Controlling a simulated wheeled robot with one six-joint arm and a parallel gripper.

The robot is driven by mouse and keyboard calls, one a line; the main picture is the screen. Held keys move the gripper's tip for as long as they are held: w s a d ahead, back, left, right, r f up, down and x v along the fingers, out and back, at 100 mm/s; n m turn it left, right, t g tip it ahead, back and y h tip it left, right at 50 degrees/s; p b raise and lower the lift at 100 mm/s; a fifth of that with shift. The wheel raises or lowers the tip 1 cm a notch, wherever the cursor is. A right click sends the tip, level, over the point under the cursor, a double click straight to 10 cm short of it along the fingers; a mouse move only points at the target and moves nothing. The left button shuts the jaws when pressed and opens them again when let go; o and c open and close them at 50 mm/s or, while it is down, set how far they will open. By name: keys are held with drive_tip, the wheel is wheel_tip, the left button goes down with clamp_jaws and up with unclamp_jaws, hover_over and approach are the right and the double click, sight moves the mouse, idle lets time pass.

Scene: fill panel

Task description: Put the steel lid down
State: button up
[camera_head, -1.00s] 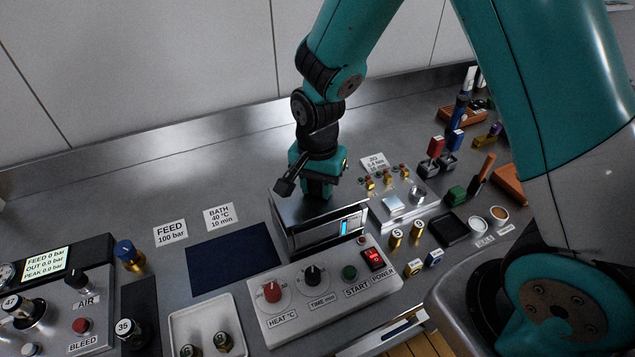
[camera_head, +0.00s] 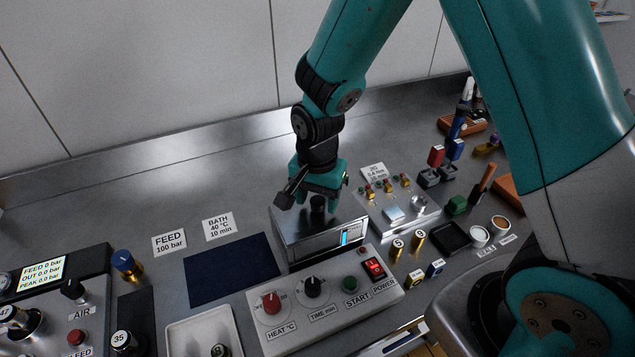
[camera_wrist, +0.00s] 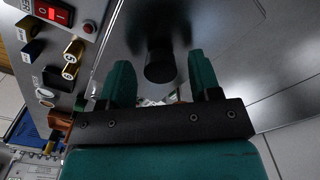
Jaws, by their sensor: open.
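The steel lid (camera_head: 293,222) lies on top of the box-shaped steel bath (camera_head: 305,246), and its dark round knob (camera_head: 318,206) stands up from it. My gripper (camera_head: 318,192) is open just above the knob, pointing down, with nothing in it. In the wrist view the two green fingers (camera_wrist: 160,84) stand apart, and the dark knob (camera_wrist: 160,66) shows beyond and between them. The lid's shiny surface (camera_wrist: 225,50) fills much of that view. Its far edge is partly hidden by my gripper in the head view.
A dark blue mat (camera_head: 232,270) lies empty left of the bath. The control panel (camera_head: 335,310) with knobs and a red power switch is in front. A valve block (camera_head: 398,205) stands close on the right, and a white tray (camera_head: 190,333) at front left.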

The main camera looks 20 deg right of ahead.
sight(317, 202)
wheel_tip(317, 202, up, 13)
drive_tip(key=b, duration=0.2)
drive_tip(key=s+a+r+n+y+b, duration=0.1)
drive_tip(key=s+a+r+n+y, duration=0.1)
drive_tip(key=s+n, duration=0.6)
drive_tip(key=s+a+r+n+y, duration=0.2)
drive_tip(key=s+n, duration=0.6)
drive_tip(key=s, duration=0.2)
drive_tip(key=shift+s+a+r+b, duration=0.2)
drive_tip(key=shift+s+a+b, duration=0.05)
drive_tip(key=shift+a+b, duration=0.1)
idle(0.9)
